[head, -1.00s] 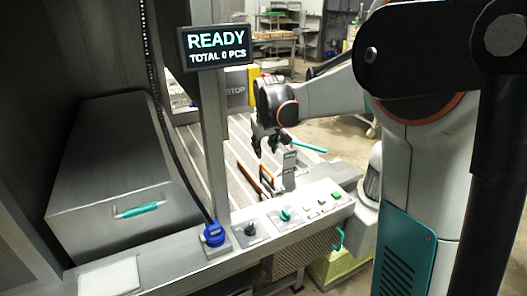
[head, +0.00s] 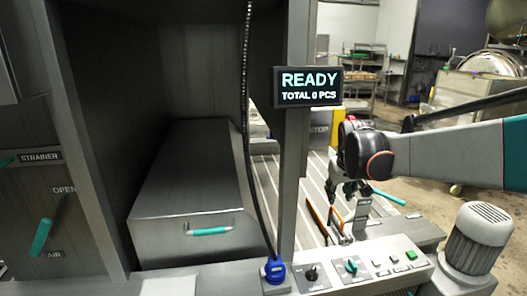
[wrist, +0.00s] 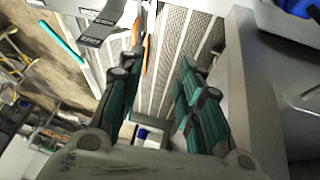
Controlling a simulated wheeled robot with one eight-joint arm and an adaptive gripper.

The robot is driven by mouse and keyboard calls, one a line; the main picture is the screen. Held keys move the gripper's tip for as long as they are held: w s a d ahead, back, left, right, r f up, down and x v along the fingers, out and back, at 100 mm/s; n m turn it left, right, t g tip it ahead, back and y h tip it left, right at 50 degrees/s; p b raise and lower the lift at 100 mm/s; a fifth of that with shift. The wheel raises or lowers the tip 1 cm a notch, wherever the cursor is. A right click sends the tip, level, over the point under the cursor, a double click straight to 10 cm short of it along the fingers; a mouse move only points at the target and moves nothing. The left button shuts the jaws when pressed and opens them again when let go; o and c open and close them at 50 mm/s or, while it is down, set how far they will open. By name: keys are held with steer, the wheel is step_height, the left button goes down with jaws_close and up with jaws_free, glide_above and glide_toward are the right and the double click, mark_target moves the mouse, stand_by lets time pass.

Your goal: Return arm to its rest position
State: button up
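My arm (head: 440,158) reaches in from the right edge of the head view, with a dark wrist joint near the middle. My gripper (head: 348,192) hangs below that joint, above the slatted bed behind the control panel. In the wrist view my gripper (wrist: 157,72) has its two teal and black fingers spread apart, with nothing between them. It is open and empty. A grey bracket with a teal lever (head: 388,196) stands beside the gripper, and whether they touch is unclear.
The display (head: 308,87) reads READY, TOTAL 0 PCS. The control panel (head: 330,276) with knobs and buttons lies in front. A grey box with a teal handle (head: 208,231) sits at left. Orange handles (head: 335,213) stand near the gripper. A motor (head: 478,240) is at right.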

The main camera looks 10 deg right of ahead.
steer(key=s+a+r+t, duration=0.15)
steer(key=s+a, duration=0.25)
steer(key=s, duration=0.4)
steer(key=s+a+r, duration=0.2)
steer(key=s+a, duration=0.2)
steer(key=s, duration=0.4)
steer(key=s+a+f, duration=0.2)
steer(key=s, duration=0.4)
steer(key=s+a+f+y, duration=0.1)
steer(key=s+a+f, duration=0.1)
steer(key=s, duration=0.4)
steer(key=shift+s+a+f+y, duration=0.25)
steer(key=shift+s+f+y, duration=0.05)
steer(key=shift+f, duration=0.35)
